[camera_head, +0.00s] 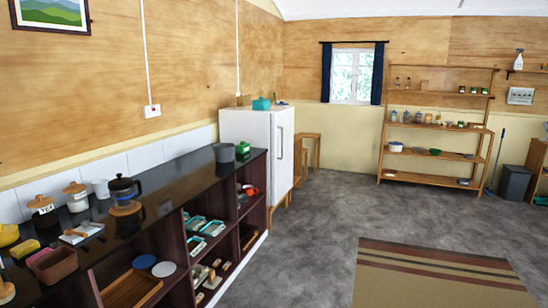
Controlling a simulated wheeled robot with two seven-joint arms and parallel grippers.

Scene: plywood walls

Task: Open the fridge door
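A white fridge (252,131) stands against the plywood wall, past the far end of the dark counter. The lower left of the fridge is hidden behind the counter. A teal item and a few small things sit on its top. Neither of my grippers is in view.
A dark counter (150,205) with open shelves runs along the left, holding a French press (124,190) and jars. A wooden stool (307,152) stands right of the fridge. The grey floor (310,215) before the fridge is clear; a striped rug (435,280) lies at right.

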